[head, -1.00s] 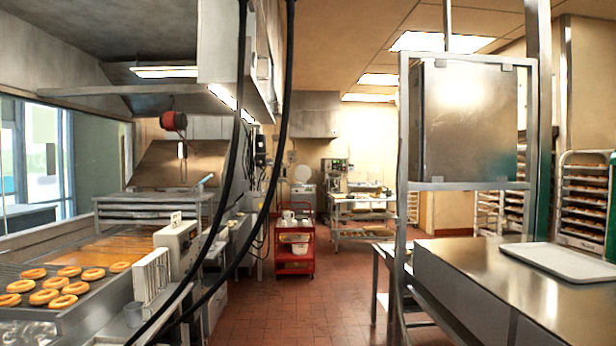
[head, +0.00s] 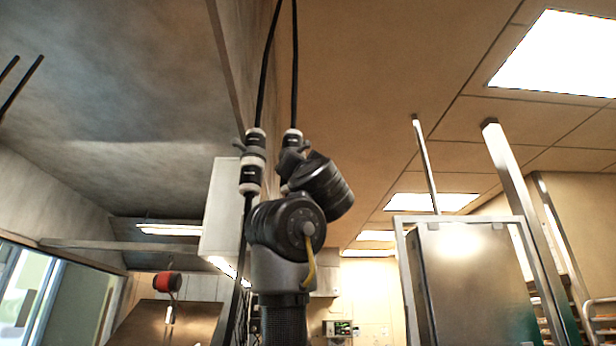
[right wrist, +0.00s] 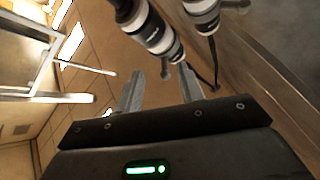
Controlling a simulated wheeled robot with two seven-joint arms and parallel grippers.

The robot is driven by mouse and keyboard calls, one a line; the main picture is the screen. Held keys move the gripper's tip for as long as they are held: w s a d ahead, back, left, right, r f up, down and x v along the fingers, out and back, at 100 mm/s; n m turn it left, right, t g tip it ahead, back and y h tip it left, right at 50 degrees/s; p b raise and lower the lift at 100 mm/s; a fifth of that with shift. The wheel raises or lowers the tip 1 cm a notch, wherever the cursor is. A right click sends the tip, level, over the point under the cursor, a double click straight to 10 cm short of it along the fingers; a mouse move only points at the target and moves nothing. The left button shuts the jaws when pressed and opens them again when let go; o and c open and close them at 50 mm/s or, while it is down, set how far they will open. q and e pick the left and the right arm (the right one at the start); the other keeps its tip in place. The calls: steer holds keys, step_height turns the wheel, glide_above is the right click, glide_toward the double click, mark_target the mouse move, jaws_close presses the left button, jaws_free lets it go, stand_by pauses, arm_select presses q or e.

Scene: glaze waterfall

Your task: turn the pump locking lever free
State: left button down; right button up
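Two black hoses hang from the ceiling, each with a black-and-white coupling: a left coupling (head: 252,176) and a right coupling (head: 291,139). Small dark lever-like parts stick out beside them, but I cannot tell which is the pump locking lever. My right arm is raised in front of the hoses in the head view and hides part of them. In the right wrist view my right gripper (right wrist: 160,70) is open and empty, its fingers apart. One coupling (right wrist: 158,35) lies just beyond the fingertips; another (right wrist: 203,12) is at upper right. My left gripper is not in view.
A grey hood wall runs beside the hoses on the left. A red reel (head: 167,282) hangs at lower left. A metal cabinet (head: 470,275) in a frame stands at right. Open air lies between the hoses and the cabinet.

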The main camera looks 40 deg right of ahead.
mark_target(307, 146)
steer(key=s+r, duration=0.2)
steer(key=s, duration=0.2)
steer(key=shift+m, duration=0.4)
steer(key=p+x, duration=0.9)
steer(key=x, duration=0.2)
steer(key=shift+r, duration=0.2)
jaws_close()
